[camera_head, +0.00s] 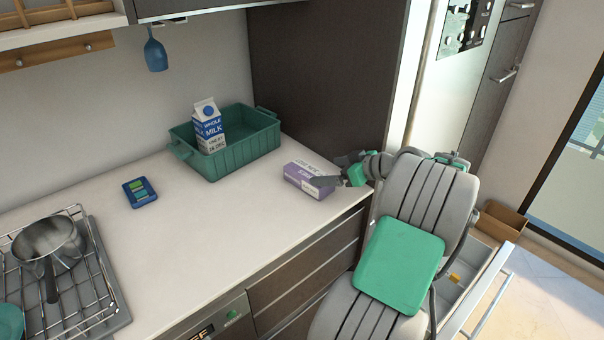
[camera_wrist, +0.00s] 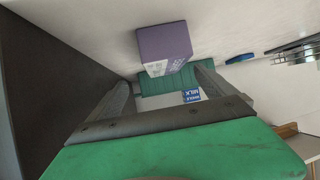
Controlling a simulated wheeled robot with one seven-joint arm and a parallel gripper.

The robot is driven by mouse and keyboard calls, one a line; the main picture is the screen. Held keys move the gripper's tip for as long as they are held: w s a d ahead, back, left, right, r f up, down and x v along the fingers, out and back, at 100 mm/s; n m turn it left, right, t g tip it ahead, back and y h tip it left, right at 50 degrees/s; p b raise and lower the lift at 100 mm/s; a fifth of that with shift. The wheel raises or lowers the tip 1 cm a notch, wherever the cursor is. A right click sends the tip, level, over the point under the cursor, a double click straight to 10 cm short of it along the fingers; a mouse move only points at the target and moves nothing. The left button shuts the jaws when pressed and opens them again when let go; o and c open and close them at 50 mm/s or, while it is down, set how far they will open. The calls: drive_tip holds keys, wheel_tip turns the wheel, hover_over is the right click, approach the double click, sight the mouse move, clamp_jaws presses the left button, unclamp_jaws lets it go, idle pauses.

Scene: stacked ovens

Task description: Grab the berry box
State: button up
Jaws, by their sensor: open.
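The berry box appears to be the purple and white carton (camera_head: 308,181) lying on the counter near its right end; its print is too small to read. It also shows in the wrist view as a purple box (camera_wrist: 164,42) at upper middle. My gripper (camera_head: 335,178) is at the right end of the box, low over the counter. In the wrist view my gripper (camera_wrist: 164,80) has its two fingers spread apart, with the box beyond the fingertips and nothing held. In the head view the gripper partly covers the box's right end, so contact cannot be told.
A green crate (camera_head: 236,160) with a milk carton (camera_head: 208,128) stands behind the box. A dark tall panel (camera_head: 325,75) rises behind the counter's right end. A blue device (camera_head: 140,192) and a pot (camera_head: 48,240) on a rack are left. The counter's middle is clear.

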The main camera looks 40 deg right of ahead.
sight(309, 171)
drive_tip(key=x, duration=0.2)
drive_tip(key=p+x, duration=0.1)
drive_tip(key=x, duration=0.2)
drive_tip(key=a+x, duration=0.1)
drive_tip(key=x, duration=0.1)
drive_tip(key=shift+w+r, duration=0.15)
drive_tip(key=shift+w, duration=0.3)
drive_tip(key=c, duration=1.8)
drive_tip(key=shift+c, duration=0.6)
